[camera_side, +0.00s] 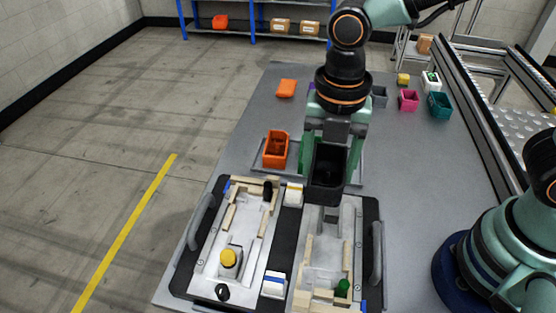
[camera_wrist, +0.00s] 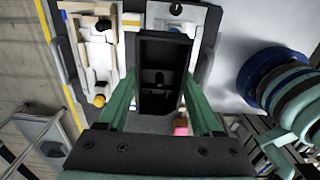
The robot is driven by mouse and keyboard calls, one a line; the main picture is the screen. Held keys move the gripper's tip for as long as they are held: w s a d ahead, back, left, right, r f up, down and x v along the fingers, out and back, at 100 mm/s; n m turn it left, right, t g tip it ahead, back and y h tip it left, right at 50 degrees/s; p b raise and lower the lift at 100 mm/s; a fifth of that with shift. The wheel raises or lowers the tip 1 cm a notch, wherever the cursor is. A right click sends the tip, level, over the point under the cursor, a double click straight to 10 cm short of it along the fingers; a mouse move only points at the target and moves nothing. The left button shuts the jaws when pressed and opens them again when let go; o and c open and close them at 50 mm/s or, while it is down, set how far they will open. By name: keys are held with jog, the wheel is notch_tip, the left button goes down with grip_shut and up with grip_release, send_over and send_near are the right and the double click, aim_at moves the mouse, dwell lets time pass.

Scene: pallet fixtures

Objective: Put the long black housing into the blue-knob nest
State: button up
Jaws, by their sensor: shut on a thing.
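The long black housing (camera_side: 325,188) is an open box. My gripper (camera_side: 330,168) is shut on it, with a green finger on each side. It hangs tilted over the far end of the right nest (camera_side: 325,250). In the wrist view, the housing (camera_wrist: 159,98) fills the middle between my fingers (camera_wrist: 160,80). The left nest (camera_side: 245,225) has a yellow knob (camera_side: 228,258) and black knobs. The right nest has a green knob (camera_side: 343,287) at its near end. Small blue pieces show at the pallet's corners; I cannot tell whether either is the blue knob.
The pallet's handles (camera_side: 377,252) stand up at its sides. An orange bin (camera_side: 275,150) stands behind the left nest. Small coloured bins (camera_side: 409,100) are at the back right.

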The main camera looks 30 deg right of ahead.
jog(key=s+a+f, duration=0.2)
jog(key=s+a, duration=0.2)
jog(key=s, duration=0.3)
jog(key=shift+f, duration=3.85)
jog(key=shift+f, duration=0.4)
jog(key=shift+f, duration=0.35)
jog(key=shift+f, duration=0.3)
jog(key=o, duration=1.5)
jog(key=shift+o, duration=0.2)
